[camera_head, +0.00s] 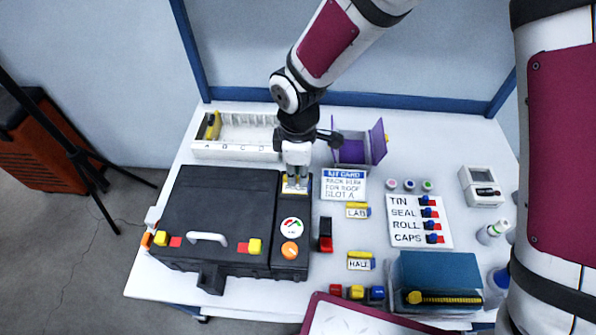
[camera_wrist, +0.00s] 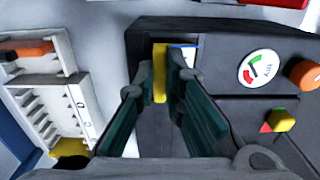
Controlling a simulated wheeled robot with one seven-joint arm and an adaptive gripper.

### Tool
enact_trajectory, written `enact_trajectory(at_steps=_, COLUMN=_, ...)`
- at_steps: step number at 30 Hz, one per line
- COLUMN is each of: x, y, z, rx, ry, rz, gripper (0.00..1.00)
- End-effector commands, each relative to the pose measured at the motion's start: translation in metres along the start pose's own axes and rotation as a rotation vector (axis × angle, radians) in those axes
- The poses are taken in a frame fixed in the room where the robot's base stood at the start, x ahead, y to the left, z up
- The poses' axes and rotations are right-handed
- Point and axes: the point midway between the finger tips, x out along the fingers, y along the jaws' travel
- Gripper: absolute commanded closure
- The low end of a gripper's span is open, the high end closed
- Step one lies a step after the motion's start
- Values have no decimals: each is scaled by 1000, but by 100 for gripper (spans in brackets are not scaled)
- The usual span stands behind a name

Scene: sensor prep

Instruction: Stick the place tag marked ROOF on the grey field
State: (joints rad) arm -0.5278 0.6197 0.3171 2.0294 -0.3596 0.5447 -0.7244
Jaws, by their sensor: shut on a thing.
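My gripper (camera_head: 296,181) points down over the upper end of the black case's narrow right panel (camera_head: 291,207). It is shut on a tag with a yellow grip (camera_head: 287,189); the yellow grip (camera_wrist: 160,72) stands between the fingertips in the wrist view. The tag lies at or just above the panel; I cannot tell if it touches. Its lettering is hidden, so I cannot read ROOF. A pale, blue-edged patch (camera_wrist: 184,53) shows beside the grip. The grey field is not clearly seen beneath the fingers. Tags marked LAB (camera_head: 356,213) and HALL (camera_head: 359,265) lie on the table.
The panel has an air dial (camera_head: 291,228) and an orange knob (camera_head: 290,250). A kit card (camera_head: 344,184) lies close to its right. A white lettered rack (camera_head: 235,151) and an open purple box (camera_head: 353,152) stand behind. A blue case (camera_head: 437,270) stands front right.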

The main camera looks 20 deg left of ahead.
Motion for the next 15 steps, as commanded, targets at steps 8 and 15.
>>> enact_trajectory(at_steps=8, x=3, y=0, z=0, rx=0, ry=0, rz=0, gripper=100)
enact_trajectory(at_steps=15, x=3, y=0, z=0, rx=0, ry=0, rz=0, gripper=88)
